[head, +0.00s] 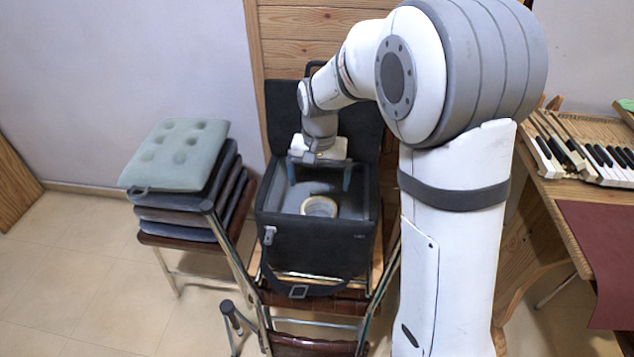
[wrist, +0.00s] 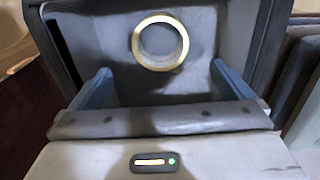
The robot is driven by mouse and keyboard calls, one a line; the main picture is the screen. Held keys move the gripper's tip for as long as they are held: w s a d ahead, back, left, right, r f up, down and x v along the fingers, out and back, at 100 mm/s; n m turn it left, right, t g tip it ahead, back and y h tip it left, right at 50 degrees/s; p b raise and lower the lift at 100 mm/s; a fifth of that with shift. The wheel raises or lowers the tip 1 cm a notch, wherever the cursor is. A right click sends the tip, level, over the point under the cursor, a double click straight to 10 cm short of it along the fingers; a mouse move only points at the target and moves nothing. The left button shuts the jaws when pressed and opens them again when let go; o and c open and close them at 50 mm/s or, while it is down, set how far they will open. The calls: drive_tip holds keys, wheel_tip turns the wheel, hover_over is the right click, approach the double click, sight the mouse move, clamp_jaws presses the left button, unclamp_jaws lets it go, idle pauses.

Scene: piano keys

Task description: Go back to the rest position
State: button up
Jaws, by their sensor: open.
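My gripper (head: 319,177) is open and empty, pointing down over the open black case (head: 315,244). In the wrist view its two blue fingers (wrist: 160,88) stand wide apart, with nothing between the tips. A roll of tape (head: 319,206), ring-shaped and cream, lies on the floor of the case. The roll also shows in the wrist view (wrist: 179,58), beyond the fingers and apart from them. The fingertips are at about the height of the case rim in the head view; their exact depth is hard to tell.
The case stands on a chair (head: 310,345) with a metal frame, its lid (head: 357,120) raised behind. A stack of cushions (head: 175,155) on a stool is to the left. Piano keys (head: 600,160) lie on a wooden desk (head: 555,195) at right, by a dark red sheet (head: 600,240).

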idle(0.3)
drive_tip(key=s+d+r+n+t+p, duration=0.1)
drive_tip(key=s+d+r+p, duration=0.4)
drive_tip(key=s+r, duration=0.4)
drive_tip(key=s+d+r+n+t+p, duration=0.1)
drive_tip(key=s+d+r+p, duration=0.4)
drive_tip(key=s+r, duration=0.5)
drive_tip(key=s+p, duration=0.2)
drive_tip(key=shift+s+d+t, duration=0.25)
drive_tip(key=shift+s+t, duration=0.05)
drive_tip(key=shift+s, duration=0.1)
drive_tip(key=shift+c, duration=0.3)
